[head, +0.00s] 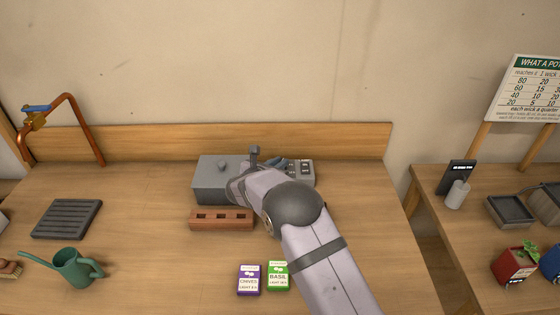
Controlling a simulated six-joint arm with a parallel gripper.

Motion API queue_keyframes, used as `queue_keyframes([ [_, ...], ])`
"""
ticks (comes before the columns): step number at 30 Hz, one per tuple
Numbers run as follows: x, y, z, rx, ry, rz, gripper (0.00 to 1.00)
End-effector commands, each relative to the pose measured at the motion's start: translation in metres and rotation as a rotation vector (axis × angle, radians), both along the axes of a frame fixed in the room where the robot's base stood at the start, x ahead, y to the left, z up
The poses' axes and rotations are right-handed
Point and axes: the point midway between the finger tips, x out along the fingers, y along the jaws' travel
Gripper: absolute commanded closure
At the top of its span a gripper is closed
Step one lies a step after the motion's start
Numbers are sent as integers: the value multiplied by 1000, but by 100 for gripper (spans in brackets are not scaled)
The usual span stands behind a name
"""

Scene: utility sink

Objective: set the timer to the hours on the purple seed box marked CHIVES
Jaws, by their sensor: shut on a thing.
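The purple seed box marked CHIVES (249,280) stands on the bench at the front middle. Its label has a LIGHT line, but the figure is too small to read surely. The grey control box (211,181), which looks like the timer, sits at the back of the bench. It has a small knob on the left and switches at the right end. My gripper (275,164) is at the top of this box, mostly hidden behind my arm. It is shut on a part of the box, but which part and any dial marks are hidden.
A green BASIL box (278,275) stands right beside the purple one. A brown slotted block (221,219) lies before the grey box. A watering can (75,267), a black slatted tray (67,219) and a copper pipe (84,125) are at left. A second table (440,208) stands at right.

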Motion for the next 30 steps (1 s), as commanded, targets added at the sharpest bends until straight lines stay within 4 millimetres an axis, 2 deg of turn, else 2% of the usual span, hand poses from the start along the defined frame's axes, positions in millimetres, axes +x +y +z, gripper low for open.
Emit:
queue_keyframes([
  [9,1,2,0,-1,0,-80,100],
  [22,1,1,0,-1,-2,-87,100],
  [23,1,1,0,-1,-2,-87,80],
  [24,1,1,0,-1,-2,-87,71],
  [30,1,1,0,-1,-1,-87,69],
])
